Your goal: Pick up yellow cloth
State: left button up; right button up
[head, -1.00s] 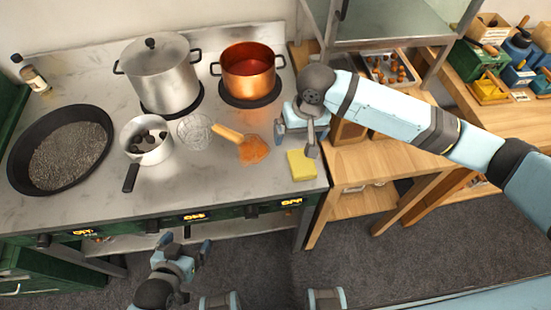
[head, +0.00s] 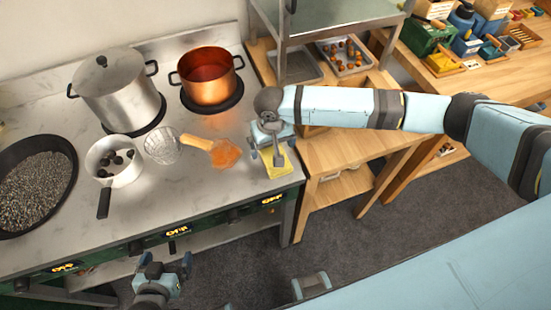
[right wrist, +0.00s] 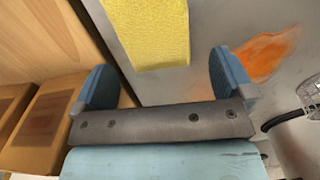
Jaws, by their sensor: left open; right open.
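The yellow cloth (head: 284,170) is a flat, folded-looking square near the right front corner of the steel stove top. In the head view my right gripper (head: 272,148) is over its far edge and hides part of it. In the right wrist view the cloth (right wrist: 152,35) lies ahead, between the lines of the two fingers. My right gripper (right wrist: 163,80) is open and nothing is between its fingers. My left gripper (head: 166,268) is open and empty, low in front of the stove.
An orange spill (head: 224,153) lies left of the cloth, beside a wire skimmer (head: 162,146). A small saucepan (head: 122,172), a steel pot (head: 118,95), a copper pot (head: 207,82) and a pan of dark grains (head: 35,185) stand on the stove. A wooden table (head: 335,150) adjoins it.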

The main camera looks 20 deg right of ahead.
aim_at(273, 153)
notch_tip(273, 153, down, 4)
jog(key=shift+d+r, duration=0.1)
jog(key=shift+r, duration=0.15)
jog(key=shift+c, duration=0.2)
jog(key=c, duration=1)
jog(key=shift+o, duration=0.2)
jog(key=shift+r, duration=0.1)
